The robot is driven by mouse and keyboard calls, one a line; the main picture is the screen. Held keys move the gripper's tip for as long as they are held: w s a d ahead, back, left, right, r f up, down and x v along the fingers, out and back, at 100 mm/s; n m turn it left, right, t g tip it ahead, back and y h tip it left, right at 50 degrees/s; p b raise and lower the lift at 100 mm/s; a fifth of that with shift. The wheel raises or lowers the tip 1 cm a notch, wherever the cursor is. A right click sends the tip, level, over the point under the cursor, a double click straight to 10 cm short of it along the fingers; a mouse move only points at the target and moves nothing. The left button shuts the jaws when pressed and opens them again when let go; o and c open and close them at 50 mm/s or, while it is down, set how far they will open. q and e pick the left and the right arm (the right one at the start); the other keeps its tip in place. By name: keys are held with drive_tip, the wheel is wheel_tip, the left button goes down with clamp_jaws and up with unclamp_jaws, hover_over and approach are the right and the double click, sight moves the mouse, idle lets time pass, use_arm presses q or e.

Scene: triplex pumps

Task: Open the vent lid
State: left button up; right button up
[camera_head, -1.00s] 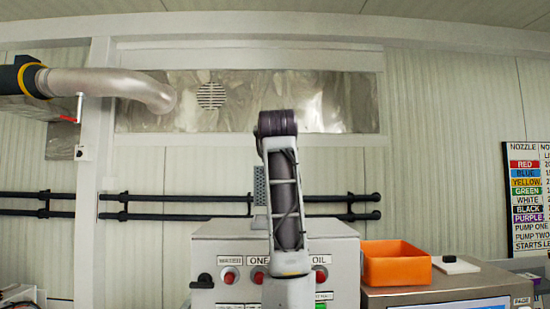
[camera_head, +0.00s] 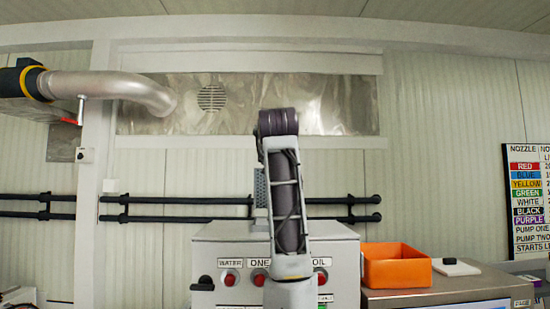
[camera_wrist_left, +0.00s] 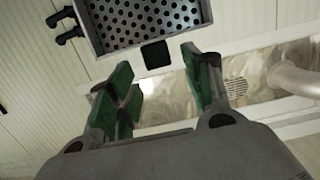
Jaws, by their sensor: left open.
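A round slotted vent (camera_head: 211,97) sits in the shiny metal wall panel; it also shows in the left wrist view (camera_wrist_left: 236,87). A perforated metal plate in a shallow frame (camera_wrist_left: 112,42) fills the top of the left wrist view, with a black square tab (camera_wrist_left: 156,54) at its edge. A perforated plate (camera_head: 261,188) also shows behind my arm in the head view. I cannot tell which one is the vent lid. My left gripper (camera_wrist_left: 162,85) is open, its green-padded fingers apart and empty, below the tab in the picture. It is hidden in the head view. My right gripper is not in view.
A grey control box (camera_head: 215,255) with red buttons stands behind my arm. An orange bin (camera_head: 396,266) stands on a cabinet to its right. A silver duct (camera_head: 115,88) is at upper left. Black rails (camera_head: 170,199) run along the wall.

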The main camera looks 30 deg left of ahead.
use_arm(q)
drive_tip(key=v, duration=1.1)
idle(0.6)
